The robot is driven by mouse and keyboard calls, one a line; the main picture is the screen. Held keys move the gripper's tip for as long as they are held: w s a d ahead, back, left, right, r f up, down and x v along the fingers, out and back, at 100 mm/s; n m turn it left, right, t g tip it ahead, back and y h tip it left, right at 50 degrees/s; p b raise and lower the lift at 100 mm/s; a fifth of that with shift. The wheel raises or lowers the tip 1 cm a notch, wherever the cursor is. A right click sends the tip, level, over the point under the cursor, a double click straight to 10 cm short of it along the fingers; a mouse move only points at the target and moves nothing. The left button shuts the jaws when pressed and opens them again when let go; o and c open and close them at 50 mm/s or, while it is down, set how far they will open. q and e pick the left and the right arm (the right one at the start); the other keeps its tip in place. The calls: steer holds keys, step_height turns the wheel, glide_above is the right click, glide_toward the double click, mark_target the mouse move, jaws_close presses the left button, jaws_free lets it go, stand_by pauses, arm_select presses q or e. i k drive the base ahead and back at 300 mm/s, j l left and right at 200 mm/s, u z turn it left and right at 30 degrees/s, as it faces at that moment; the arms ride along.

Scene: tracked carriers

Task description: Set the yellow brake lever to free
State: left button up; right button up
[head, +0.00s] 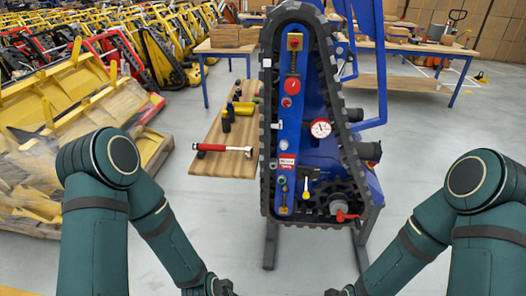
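A blue tracked carrier (309,140) stands upright in the middle of the head view, with a black track around it. A small lever with a yellow grip (305,191) hangs down from a dark recess low on its panel; it looks like the brake lever. Any position marks beside it are too small to read. My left gripper (222,288) and my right gripper (336,291) show only partly at the bottom edge, low and apart from the carrier. Their fingers are cut off, so their opening is hidden.
A red tap handle (346,215) sits right of the lever; a gauge (321,128) and red knobs are above. A wooden bench (216,163) with a red-handled hammer (224,149) stands close on the left. Yellow machine parts (60,100) lie further left. The floor in front is clear.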

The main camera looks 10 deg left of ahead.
mark_target(306, 195)
steer(key=i+j+z, duration=0.1)
steer(key=j+z, duration=0.15)
steer(key=z, duration=0.15)
steer(key=j+z, duration=0.35)
steer(key=i+j+z, duration=0.1)
steer(key=z, duration=0.3)
steer(key=j, duration=0.1)
